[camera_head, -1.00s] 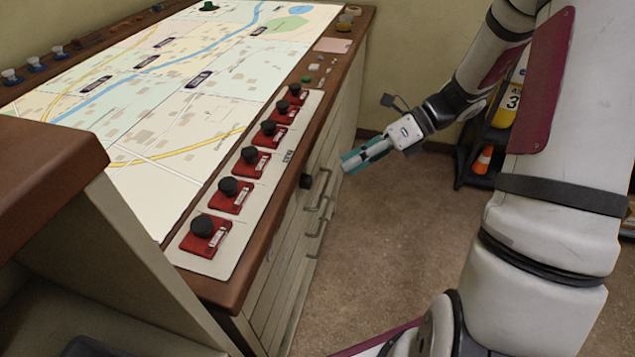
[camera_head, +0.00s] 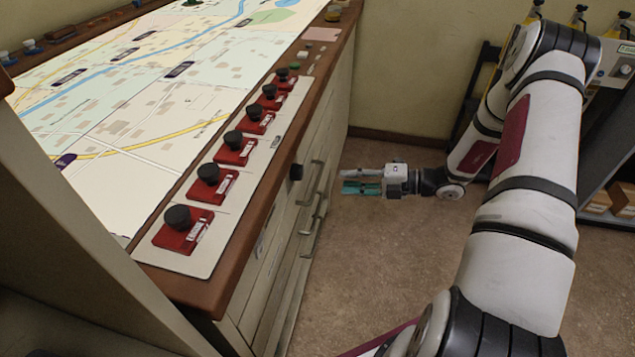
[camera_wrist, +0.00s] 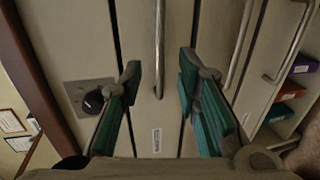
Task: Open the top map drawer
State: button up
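The map drawers (camera_wrist: 140,25) form the front of the console below its brown top edge, which lies at the left in the wrist view. The topmost drawer handle I see there is a long metal bar (camera_wrist: 160,45), with a white label (camera_wrist: 156,140) in line with it. My gripper (camera_wrist: 161,72) is open and empty, with one finger on each side of this bar in the picture. I cannot tell how much gap is left to the bar. In the head view my gripper (camera_head: 345,182) is to the right of the drawer fronts and points at them.
A dark round knob (camera_wrist: 93,101) on a metal plate is close to one finger. Lower drawer handles (camera_wrist: 238,45) lie to the right in the wrist view. The console top carries a map (camera_head: 150,90) and red switch blocks (camera_head: 211,184). Open floor (camera_head: 390,255) lies beside the drawers.

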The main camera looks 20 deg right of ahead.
aim_at(318, 179)
jog(key=b+x, duration=0.1)
jog(key=x, duration=0.8)
jog(key=shift+a+b, duration=0.15)
jog(key=shift+b, duration=0.15)
grip_shut()
